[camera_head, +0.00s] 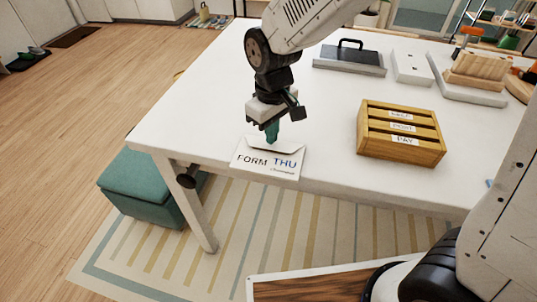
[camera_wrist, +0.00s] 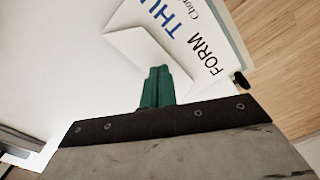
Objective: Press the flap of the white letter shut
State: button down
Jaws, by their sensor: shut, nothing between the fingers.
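The white letter (camera_head: 264,165), printed with FORM THU, lies near the front left edge of the white table. Its pale flap (camera_head: 290,147) is at the far side of the letter; how far it is raised I cannot tell. My gripper (camera_head: 272,138), with green fingers, points down at the flap, shut and empty. In the wrist view the shut fingers (camera_wrist: 158,72) reach the edge of the flap (camera_wrist: 140,46), and the printed letter (camera_wrist: 215,40) lies beyond. Whether the fingertips touch the flap I cannot tell. The fingers hide part of the flap in both views.
A wooden sorter (camera_head: 400,145) with labelled slots stands right of the letter. A dark-handled press or tray (camera_head: 349,60), a white switch box (camera_head: 412,67) and a wooden block holder (camera_head: 478,70) are farther back. The white tabletop (camera_head: 325,115) is bare between the letter and the sorter.

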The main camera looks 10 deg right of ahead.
aim_at(285, 157)
jog(key=shift+s+f, duration=0.1)
jog(key=shift+f, duration=0.85)
dwell(1.8)
notch_tip(285, 157, up, 8)
dwell(1.0)
jog(key=s+d+r+m, duration=0.4)
jog(key=s+d, duration=0.5)
jog(key=d, duration=0.1)
jog(key=s+d+r+m+t, duration=0.1)
jog(key=s+d+r+m, duration=0.3)
jog(key=s+d, duration=0.6)
jog(key=shift+s+d+r, duration=0.15)
jog(key=shift+d, duration=0.3)
